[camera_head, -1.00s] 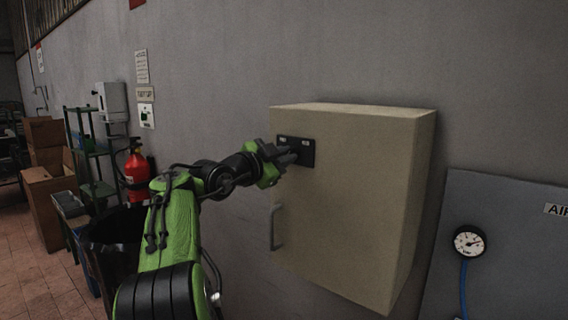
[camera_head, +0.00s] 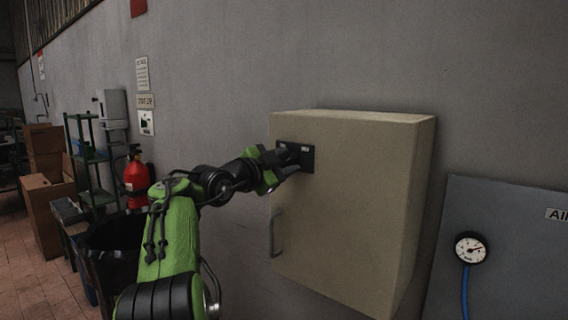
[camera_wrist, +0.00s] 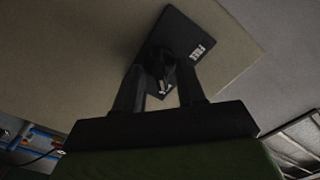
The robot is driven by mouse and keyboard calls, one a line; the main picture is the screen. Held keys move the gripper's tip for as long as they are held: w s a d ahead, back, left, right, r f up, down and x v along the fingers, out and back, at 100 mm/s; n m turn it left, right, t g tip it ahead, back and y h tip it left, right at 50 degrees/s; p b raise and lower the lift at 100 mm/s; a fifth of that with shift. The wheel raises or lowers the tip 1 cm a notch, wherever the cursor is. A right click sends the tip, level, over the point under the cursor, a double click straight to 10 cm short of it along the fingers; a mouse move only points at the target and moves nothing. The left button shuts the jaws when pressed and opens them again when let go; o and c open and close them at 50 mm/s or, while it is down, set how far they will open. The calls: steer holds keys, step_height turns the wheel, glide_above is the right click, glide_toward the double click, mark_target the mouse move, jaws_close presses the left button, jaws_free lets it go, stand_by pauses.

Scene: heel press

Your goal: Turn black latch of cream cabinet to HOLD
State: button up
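The cream cabinet (camera_head: 345,215) hangs on the grey wall, its door shut. A black plate (camera_head: 308,160) with small white lettering sits at its upper left; the plate also shows in the wrist view (camera_wrist: 185,35), where one label seems to read FREE. The black latch (camera_wrist: 160,65) stands out from this plate and is dark and hard to make out. In the head view my gripper hides it. My gripper (camera_head: 286,164) is at the plate, its two fingers apart. In the wrist view my gripper (camera_wrist: 160,80) has one finger either side of the latch; contact cannot be told.
A grey handle (camera_head: 276,232) is on the cabinet door below my gripper. A panel with a gauge (camera_head: 471,249) and blue hose stands at the right. A red extinguisher (camera_head: 136,178), a green shelf (camera_head: 88,160) and brown boxes (camera_head: 45,205) are at the left.

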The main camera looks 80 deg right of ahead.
steer(key=shift+a, duration=0.1)
steer(key=b+v, duration=0.1)
steer(key=v, duration=1.4)
steer(key=shift+w+a, duration=0.25)
steer(key=shift+a, duration=0.05)
